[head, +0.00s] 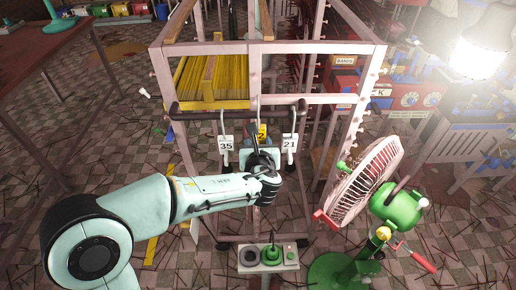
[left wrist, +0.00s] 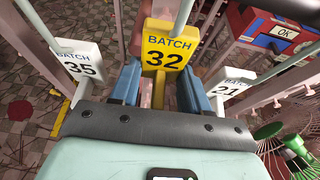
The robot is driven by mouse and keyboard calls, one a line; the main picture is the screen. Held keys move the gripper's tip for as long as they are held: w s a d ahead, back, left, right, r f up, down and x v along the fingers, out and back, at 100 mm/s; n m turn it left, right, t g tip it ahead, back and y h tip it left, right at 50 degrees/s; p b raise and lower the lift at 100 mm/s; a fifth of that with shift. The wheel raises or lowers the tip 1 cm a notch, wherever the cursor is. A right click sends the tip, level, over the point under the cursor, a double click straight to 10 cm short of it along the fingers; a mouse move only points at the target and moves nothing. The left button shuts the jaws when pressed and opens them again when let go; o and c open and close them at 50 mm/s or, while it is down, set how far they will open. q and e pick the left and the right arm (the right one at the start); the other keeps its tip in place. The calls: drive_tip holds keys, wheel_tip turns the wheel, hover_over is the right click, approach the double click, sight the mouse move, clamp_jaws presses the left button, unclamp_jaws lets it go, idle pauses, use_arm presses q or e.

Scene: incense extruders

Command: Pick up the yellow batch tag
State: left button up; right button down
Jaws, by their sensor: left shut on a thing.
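The yellow batch tag (left wrist: 165,52), marked BATCH 32, stands upright between the two blue fingers of my left gripper (left wrist: 160,85) in the left wrist view. The gripper is shut on it. In the head view only a small part of the yellow tag (head: 262,131) shows above my left gripper (head: 262,152), in front of the metal frame. A white tag marked 35 (head: 226,143) hangs to its left and a white tag marked 21 (head: 290,142) to its right. My right gripper is not in view.
The metal frame (head: 320,98) holds yellow incense sticks (head: 190,80). A green fan (head: 398,205) stands at the right. A control box (head: 288,262) with a green knob sits below my arm. Sticks litter the tiled floor.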

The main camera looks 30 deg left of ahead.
use_arm(q)
drive_tip(key=s+d+r+p, duration=0.1)
drive_tip(key=s+d, duration=0.6)
drive_tip(key=s, duration=0.4)
drive_tip(key=s+d+r+p, duration=0.1)
drive_tip(key=s+d, duration=0.6)
drive_tip(key=s, duration=0.5)
drive_tip(key=shift+r+p, duration=0.15)
drive_tip(key=shift+p, duration=0.2)
idle(0.4)
